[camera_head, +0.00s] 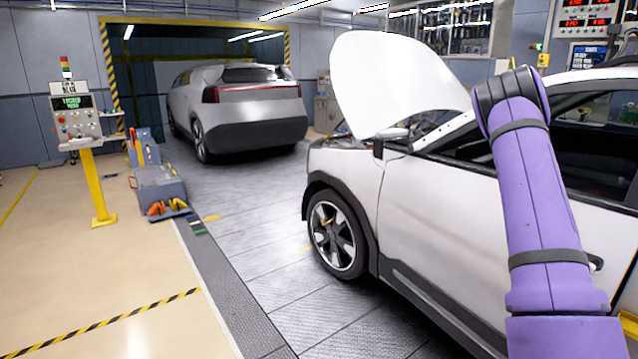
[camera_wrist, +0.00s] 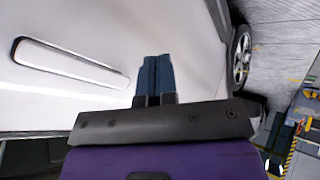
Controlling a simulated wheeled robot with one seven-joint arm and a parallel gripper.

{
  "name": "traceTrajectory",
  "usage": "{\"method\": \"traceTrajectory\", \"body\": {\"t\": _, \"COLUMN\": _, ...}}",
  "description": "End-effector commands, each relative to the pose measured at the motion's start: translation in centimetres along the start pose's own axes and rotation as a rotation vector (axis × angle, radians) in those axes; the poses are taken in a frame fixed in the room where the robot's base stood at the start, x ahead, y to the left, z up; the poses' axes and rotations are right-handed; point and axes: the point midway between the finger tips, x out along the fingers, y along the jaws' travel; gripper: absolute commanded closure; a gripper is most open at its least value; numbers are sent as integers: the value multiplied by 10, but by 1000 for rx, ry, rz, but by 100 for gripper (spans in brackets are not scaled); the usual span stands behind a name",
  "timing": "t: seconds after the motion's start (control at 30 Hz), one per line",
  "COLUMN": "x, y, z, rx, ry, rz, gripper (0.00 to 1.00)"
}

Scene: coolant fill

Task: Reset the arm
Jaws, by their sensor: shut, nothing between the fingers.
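My gripper (camera_wrist: 153,82) shows in the wrist view with its two dark blue fingers together and nothing between them. Behind it in that view is the white body side of the near car, with a long door handle recess (camera_wrist: 68,62) to the left of the fingers. In the head view my purple arm reaches up along the right side in front of the white car (camera_head: 430,205). The gripper itself is hidden in the head view. I cannot tell how far the fingers are from the car's side.
The white car's hood (camera_head: 392,85) stands raised. A second silver car (camera_head: 245,110) stands further back under a striped frame. A control panel on a yellow post (camera_head: 98,185) and a grey box (camera_head: 160,188) stand at the left. The beige floor (camera_head: 100,270) at front left is clear.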

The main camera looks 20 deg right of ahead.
Motion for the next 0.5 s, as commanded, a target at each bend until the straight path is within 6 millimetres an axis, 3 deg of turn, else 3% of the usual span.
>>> {"method": "traceTrajectory", "body": {"t": 0.03, "x": -15, "y": -4, "z": -18, "rx": 15, "ry": 13, "rz": 2, "gripper": 100}}
{"method": "traceTrajectory", "body": {"t": 0.2, "x": -62, "y": -19, "z": -60, "rx": 66, "ry": 21, "rz": 1, "gripper": 100}}
{"method": "traceTrajectory", "body": {"t": 0.5, "x": -154, "y": -56, "z": -114, "rx": 137, "ry": 30, "rz": -45, "gripper": 100}}
